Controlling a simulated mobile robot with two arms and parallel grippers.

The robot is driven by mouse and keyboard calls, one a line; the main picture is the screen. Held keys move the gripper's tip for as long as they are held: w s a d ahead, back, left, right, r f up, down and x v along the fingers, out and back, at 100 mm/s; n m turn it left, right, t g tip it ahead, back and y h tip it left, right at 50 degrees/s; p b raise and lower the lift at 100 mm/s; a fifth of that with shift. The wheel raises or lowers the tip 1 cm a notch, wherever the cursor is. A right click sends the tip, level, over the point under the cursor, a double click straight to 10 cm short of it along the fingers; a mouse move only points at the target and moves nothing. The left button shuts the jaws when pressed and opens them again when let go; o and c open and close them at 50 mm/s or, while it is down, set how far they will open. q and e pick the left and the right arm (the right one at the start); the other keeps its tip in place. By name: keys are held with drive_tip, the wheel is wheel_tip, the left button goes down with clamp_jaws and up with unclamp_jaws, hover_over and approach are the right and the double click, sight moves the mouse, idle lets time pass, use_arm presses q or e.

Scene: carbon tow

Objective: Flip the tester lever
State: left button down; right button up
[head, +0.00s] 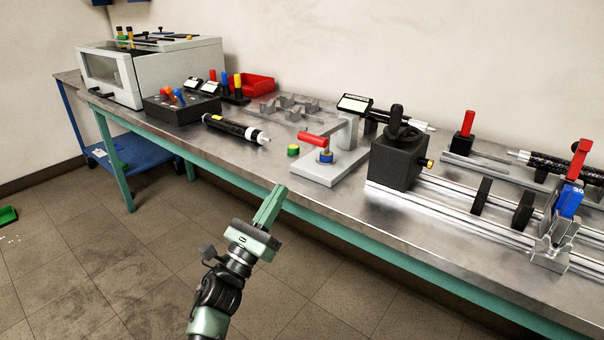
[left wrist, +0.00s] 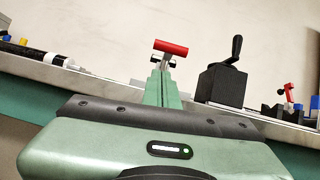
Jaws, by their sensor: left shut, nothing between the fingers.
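A light grey tester plate (head: 338,169) with an upright post stands near the bench's front edge in the head view. Its red lever (head: 313,138) lies about level above a blue, gold-topped part (head: 326,156). A green button (head: 293,150) is beside the plate. My left gripper (head: 278,190) is shut and empty, in front of the bench edge and short of the plate. In the left wrist view the red lever (left wrist: 170,47) shows just beyond the shut fingertips (left wrist: 161,72), which hide most of the tester. My right gripper is not in view.
A black box with a crank (head: 398,160) stands right of the tester, beside a rail with red and blue clamps (head: 568,203). A black cylinder (head: 232,129) lies to the left. The steel bench's front edge (head: 330,214) lies close to my gripper.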

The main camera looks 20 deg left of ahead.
use_arm(q)
drive_tip(key=w+d+r, duration=0.1)
drive_tip(key=w+r, duration=0.1)
drive_tip(key=w+d+r+m, duration=0.1)
drive_tip(key=w+r, duration=0.1)
drive_tip(key=w, duration=0.1)
drive_tip(key=w+d+r+m+h, duration=0.1)
drive_tip(key=w+r, duration=0.1)
drive_tip(key=w, duration=0.1)
drive_tip(key=shift+d+r+p, duration=0.1)
drive_tip(key=shift+d+p, duration=0.2)
drive_tip(key=shift+p, duration=0.05)
